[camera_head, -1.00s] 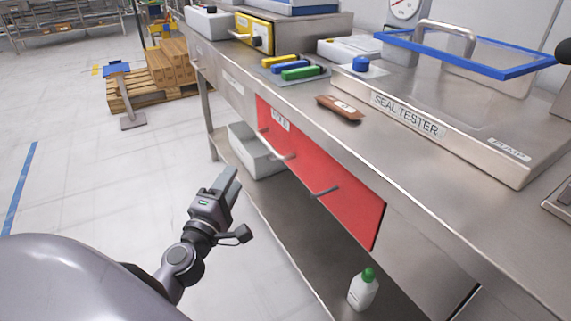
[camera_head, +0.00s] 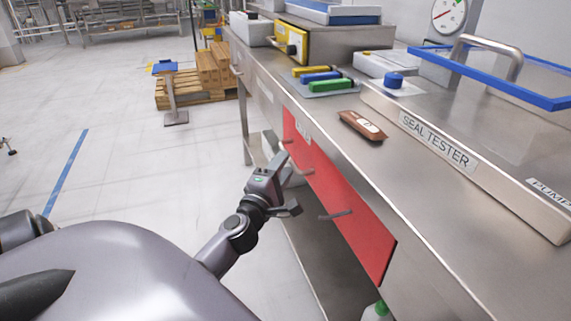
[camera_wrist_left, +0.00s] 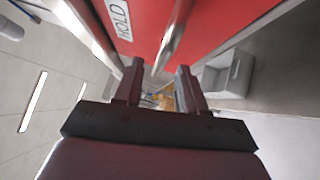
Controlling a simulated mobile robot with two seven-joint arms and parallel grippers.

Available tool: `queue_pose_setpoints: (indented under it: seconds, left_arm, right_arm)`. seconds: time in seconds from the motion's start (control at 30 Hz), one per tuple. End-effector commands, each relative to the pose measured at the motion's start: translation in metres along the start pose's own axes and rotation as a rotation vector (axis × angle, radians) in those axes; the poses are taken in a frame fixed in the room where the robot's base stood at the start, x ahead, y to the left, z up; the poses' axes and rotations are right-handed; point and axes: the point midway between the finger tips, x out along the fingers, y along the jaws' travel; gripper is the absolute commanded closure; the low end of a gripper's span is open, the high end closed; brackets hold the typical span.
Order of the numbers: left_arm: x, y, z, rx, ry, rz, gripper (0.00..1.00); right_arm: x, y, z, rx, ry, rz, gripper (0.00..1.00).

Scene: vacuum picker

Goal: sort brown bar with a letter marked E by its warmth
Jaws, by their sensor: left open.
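The brown bar (camera_head: 350,119) lies on the steel bench top (camera_head: 310,112), left of the seal tester; its pale label is too small to read surely. My left gripper (camera_head: 287,166) is beside the red drawer front (camera_head: 345,205), below bench-top level. In the left wrist view the gripper (camera_wrist_left: 160,82) is open and empty. A bar handle (camera_wrist_left: 174,38) of the red front, marked HOLD (camera_wrist_left: 120,18), stands just ahead, roughly in line with the gap between the fingers. I cannot tell whether they touch. My right gripper is not in view.
The seal tester (camera_head: 440,145) with its blue-framed lid (camera_head: 500,83) fills the right of the bench. Yellow, blue and green bars (camera_head: 332,85) lie behind the brown bar. A grey bin (camera_wrist_left: 228,72) is on the lower shelf.

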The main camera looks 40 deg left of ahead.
Motion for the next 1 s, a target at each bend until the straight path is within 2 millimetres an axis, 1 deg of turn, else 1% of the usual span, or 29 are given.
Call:
queue_pose_setpoints:
  seconds: [0.03, 0.2, 0.47, 0.5, 0.53, 0.57, 0.6, 0.63, 1.0]
  left_arm:
    - [0.006, 0.000, 0.000, 0.002, -0.001, 0.002, 0.60]
    - [0.014, 0.000, 0.000, 0.001, -0.001, 0.000, 0.60]
    - [0.015, 0.000, 0.000, 0.001, 0.000, -0.001, 0.60]
    - [0.015, 0.000, 0.000, 0.001, 0.000, -0.001, 0.66]
    - [0.015, 0.000, 0.000, 0.001, 0.000, -0.001, 0.76]
    - [0.015, 0.000, 0.000, 0.001, 0.000, 0.000, 0.86]
    - [0.015, 0.000, 0.000, 0.001, 0.000, 0.000, 0.99]
    - [0.015, 0.000, 0.000, 0.001, 0.000, 0.000, 1.00]
    - [0.016, -0.001, 0.001, 0.000, 0.000, -0.001, 1.00]
  right_arm:
    - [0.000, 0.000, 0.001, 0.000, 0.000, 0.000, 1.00]
    - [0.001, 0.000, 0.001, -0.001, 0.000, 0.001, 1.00]
    - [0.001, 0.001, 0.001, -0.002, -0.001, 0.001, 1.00]
    - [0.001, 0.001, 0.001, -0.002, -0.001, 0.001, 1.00]
    - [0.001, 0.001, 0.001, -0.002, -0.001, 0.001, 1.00]
    - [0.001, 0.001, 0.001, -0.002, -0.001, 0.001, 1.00]
    - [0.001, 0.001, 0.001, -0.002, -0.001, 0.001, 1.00]
    - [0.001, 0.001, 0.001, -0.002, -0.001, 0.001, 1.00]
    - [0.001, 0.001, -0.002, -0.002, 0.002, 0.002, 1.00]
